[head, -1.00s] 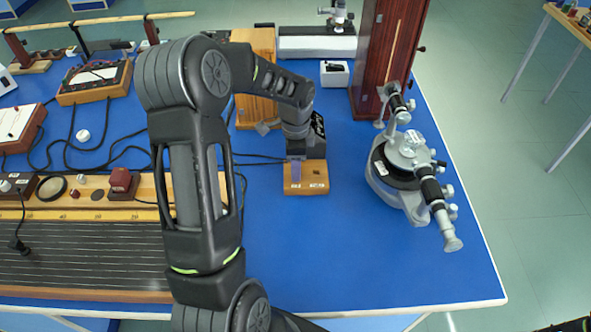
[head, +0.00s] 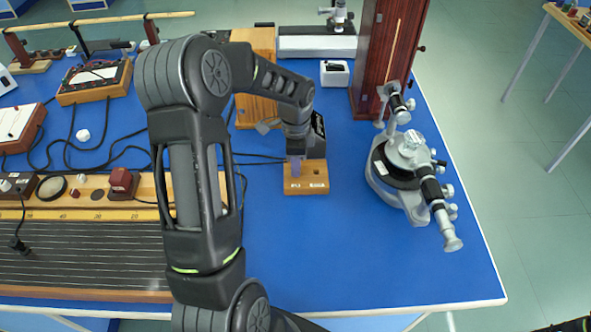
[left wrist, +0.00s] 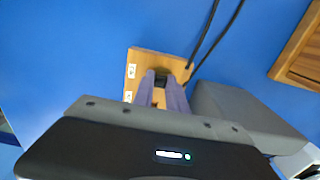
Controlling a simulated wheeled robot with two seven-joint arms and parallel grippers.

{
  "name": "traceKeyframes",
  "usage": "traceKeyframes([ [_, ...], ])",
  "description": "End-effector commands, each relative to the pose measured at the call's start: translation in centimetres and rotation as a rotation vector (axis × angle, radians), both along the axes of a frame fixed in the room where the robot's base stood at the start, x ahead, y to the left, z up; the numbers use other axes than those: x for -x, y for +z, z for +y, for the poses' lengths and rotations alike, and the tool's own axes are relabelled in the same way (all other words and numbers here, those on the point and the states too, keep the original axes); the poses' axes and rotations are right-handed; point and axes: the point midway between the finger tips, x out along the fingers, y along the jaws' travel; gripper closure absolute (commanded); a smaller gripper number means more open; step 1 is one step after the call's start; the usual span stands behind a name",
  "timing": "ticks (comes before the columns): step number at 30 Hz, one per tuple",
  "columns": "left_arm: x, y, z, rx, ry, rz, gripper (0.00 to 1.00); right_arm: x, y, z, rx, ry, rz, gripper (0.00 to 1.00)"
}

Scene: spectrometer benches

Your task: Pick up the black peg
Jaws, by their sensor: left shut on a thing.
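My left gripper (head: 296,168) points down at the small wooden block (head: 318,187) on the blue bench. In the left wrist view, its two purple-grey fingers (left wrist: 165,92) are over the wooden block (left wrist: 145,58). The black peg (left wrist: 161,77) shows as a dark piece between the fingertips, and the gripper is shut on it. The fingers and gripper body hide most of the peg. I cannot tell whether its lower end is in the block. In the head view the peg is hidden. A dark hole shows in the block's right part.
A grey and black spectrometer (head: 405,165) stands to the right of the block. A wooden box (head: 255,75) and a tall red-brown wooden case (head: 390,50) stand behind. Black cables (head: 105,150) lie to the left. The bench in front of the block is clear.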

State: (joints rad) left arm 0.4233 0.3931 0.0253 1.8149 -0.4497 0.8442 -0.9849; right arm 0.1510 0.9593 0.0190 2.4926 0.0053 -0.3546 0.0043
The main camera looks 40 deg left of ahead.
Motion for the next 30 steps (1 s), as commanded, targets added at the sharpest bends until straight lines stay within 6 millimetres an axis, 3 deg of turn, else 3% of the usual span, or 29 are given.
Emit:
traceKeyframes([
  [13,-0.1,0.9,0.0,-0.001,0.0,-0.002,1.0,0.0,-0.2,0.0,0.0,0.0,0.0,0.58],
  [24,-0.1,7.4,0.0,-0.002,0.001,-0.005,1.0,-0.1,-1.2,0.1,-0.003,0.002,-0.004,0.58],
  [30,0.0,9.7,0.0,-0.001,0.0,-0.001,1.0,-0.2,-1.3,0.1,-0.004,0.001,-0.006,0.58],
])
